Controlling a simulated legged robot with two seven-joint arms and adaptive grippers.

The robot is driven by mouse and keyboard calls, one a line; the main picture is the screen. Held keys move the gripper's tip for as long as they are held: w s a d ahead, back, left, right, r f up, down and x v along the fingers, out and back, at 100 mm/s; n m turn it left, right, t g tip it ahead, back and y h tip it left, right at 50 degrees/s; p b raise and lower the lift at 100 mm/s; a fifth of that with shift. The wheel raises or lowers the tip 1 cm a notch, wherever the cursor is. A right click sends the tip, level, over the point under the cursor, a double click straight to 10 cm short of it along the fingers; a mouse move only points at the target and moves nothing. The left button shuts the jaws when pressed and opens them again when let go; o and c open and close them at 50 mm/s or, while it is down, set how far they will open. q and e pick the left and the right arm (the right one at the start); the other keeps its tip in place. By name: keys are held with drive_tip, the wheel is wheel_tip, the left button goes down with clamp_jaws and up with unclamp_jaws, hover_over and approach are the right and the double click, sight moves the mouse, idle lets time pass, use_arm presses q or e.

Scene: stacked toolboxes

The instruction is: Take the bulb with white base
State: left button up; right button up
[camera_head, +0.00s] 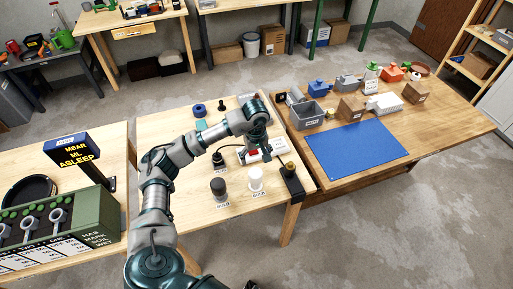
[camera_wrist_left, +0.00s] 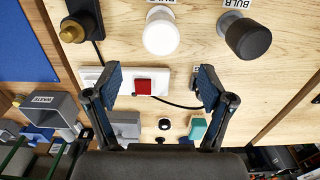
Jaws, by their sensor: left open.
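The bulb with the white base (camera_head: 256,180) stands on the middle table, behind a paper label. In the left wrist view the white bulb (camera_wrist_left: 160,36) is at the top centre, beyond my fingertips and apart from them. A dark bulb (camera_head: 218,187) stands to its left; in the wrist view the dark bulb (camera_wrist_left: 247,38) is to the right. My left gripper (camera_head: 256,157) is over the table behind the white bulb; in the wrist view the open left gripper (camera_wrist_left: 160,80) has nothing between its fingers. My right gripper is not in view.
A black block with a brass fitting (camera_head: 291,180) stands right of the bulbs, with a cable. A white strip with a red switch (camera_wrist_left: 150,82) lies under the gripper. A blue mat (camera_head: 355,148) and a grey bin (camera_head: 307,115) are on the right table.

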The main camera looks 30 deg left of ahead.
sight(255, 171)
use_arm(q)
drive_tip(key=f, duration=1)
drive_tip(key=shift+a+p, duration=0.2)
drive_tip(key=shift+p, duration=0.2)
drive_tip(key=shift+d+f, duration=0.15)
drive_tip(key=shift+f, duration=0.5)
drive_tip(key=c, duration=1.3)
drive_tip(key=o, duration=0.5)
drive_tip(key=shift+c, duration=0.2)
drive_tip(key=c, duration=0.6)
drive_tip(key=shift+o, duration=0.2)
drive_tip(key=shift+r+p, duration=0.6)
drive_tip(key=shift+r, duration=0.65)
drive_tip(key=shift+r+p, duration=0.3)
drive_tip(key=shift+r, duration=0.45)
